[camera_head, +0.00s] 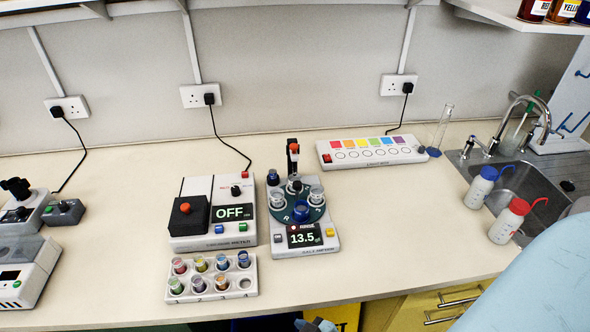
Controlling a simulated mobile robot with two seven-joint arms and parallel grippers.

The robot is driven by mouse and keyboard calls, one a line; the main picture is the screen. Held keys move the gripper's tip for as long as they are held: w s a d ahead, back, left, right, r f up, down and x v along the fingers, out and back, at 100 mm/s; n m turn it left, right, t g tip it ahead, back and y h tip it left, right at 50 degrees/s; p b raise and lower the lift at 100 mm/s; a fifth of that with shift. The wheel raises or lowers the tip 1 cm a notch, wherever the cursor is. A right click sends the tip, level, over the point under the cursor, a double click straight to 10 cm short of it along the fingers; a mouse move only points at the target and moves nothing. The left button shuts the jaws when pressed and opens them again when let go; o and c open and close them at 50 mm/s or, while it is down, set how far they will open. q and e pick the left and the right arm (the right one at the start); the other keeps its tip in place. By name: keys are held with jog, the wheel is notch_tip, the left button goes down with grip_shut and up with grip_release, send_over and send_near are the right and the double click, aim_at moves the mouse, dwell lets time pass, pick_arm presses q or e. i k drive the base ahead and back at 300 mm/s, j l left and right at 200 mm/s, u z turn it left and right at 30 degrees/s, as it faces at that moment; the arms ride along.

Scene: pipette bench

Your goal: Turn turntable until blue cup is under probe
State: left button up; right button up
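The round dark green turntable (291,214) sits on a white and grey instrument with a display reading "RINSE" and 13.5. A dark blue cup (301,209) stands at the turntable's front, nearest the display. Clear cups stand at its left (278,198) and right (316,196). The probe (293,161) is an upright dark part with a red top at the turntable's back. Its lower end is over the back of the turntable, opposite the blue cup; what is directly under it is partly hidden.
A meter reading OFF (213,212) stands close left of the turntable instrument. A white rack (212,283) of several coloured vials is in front of it. A colour-strip box (370,150) lies behind right. Wash bottles (510,221) stand by the sink. The bench right of the instrument is clear.

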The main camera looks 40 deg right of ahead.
aim_at(285, 215)
jog(key=z, duration=1.1)
